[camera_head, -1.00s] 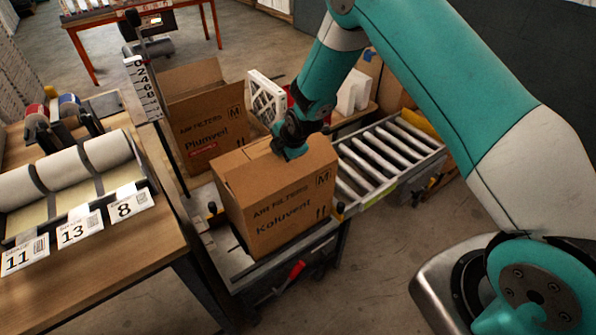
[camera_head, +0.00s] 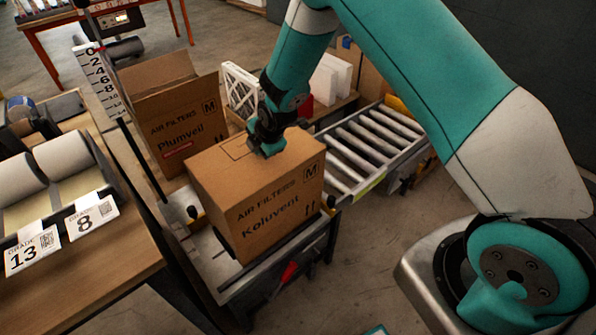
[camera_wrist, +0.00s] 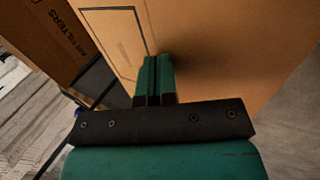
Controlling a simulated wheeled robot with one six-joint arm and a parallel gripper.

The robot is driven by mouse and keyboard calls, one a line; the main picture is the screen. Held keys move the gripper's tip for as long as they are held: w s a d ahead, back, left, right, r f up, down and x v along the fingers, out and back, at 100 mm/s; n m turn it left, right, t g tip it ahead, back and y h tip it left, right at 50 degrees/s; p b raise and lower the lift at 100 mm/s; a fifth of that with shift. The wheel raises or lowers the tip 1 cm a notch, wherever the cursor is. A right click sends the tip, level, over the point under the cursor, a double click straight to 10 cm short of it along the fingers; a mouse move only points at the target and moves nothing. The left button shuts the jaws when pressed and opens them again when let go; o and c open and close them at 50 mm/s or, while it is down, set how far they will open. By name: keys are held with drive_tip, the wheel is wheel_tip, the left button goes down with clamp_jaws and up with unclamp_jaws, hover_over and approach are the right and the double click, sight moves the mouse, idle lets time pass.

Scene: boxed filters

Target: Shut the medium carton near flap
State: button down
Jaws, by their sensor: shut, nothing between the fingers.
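The Koluvent carton (camera_head: 275,212), brown and marked M, stands on the near end of the conveyor stand. Its top (camera_head: 222,168) looks flat and closed, with a thin outlined rectangle on it. My gripper (camera_head: 268,150) is at the carton's top, fingers pointing down, and hides part of it. In the wrist view my gripper's fingers (camera_wrist: 154,68) are together and empty, over the brown carton top (camera_wrist: 215,50). Whether the fingertips touch the cardboard cannot be told. A second M carton, Plumveil (camera_head: 185,140), stands behind with a flap upright.
A roller conveyor (camera_head: 375,145) runs off to the right. A white pleated filter (camera_head: 241,92) stands behind the carton. A wooden bench (camera_head: 110,255) with rolls and grade cards is at left. A measuring post (camera_head: 100,82) stands beside the Plumveil carton. Floor is clear in front.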

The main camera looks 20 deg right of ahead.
drive_tip(key=shift+w+a+f+b, duration=0.1)
drive_tip(key=shift+f+b, duration=0.25)
drive_tip(key=shift+f, duration=0.05)
drive_tip(key=shift+r, duration=0.1)
idle(0.4)
drive_tip(key=shift+r+p, duration=0.8)
drive_tip(key=shift+r, duration=0.4)
wheel_tip(320, 180, up, 12)
drive_tip(key=f, duration=0.1)
drive_tip(key=s+a+r+m+g+y, duration=0.2)
drive_tip(key=s+r+m, duration=0.5)
drive_tip(key=s+r, duration=0.55)
drive_tip(key=s+r+m+g, duration=0.2)
drive_tip(key=s+m, duration=0.5)
drive_tip(key=s, duration=1.5)
drive_tip(key=shift+r+g+y+b, duration=0.15)
drive_tip(key=shift+g+y+b, duration=0.2)
drive_tip(key=shift+g, duration=0.35)
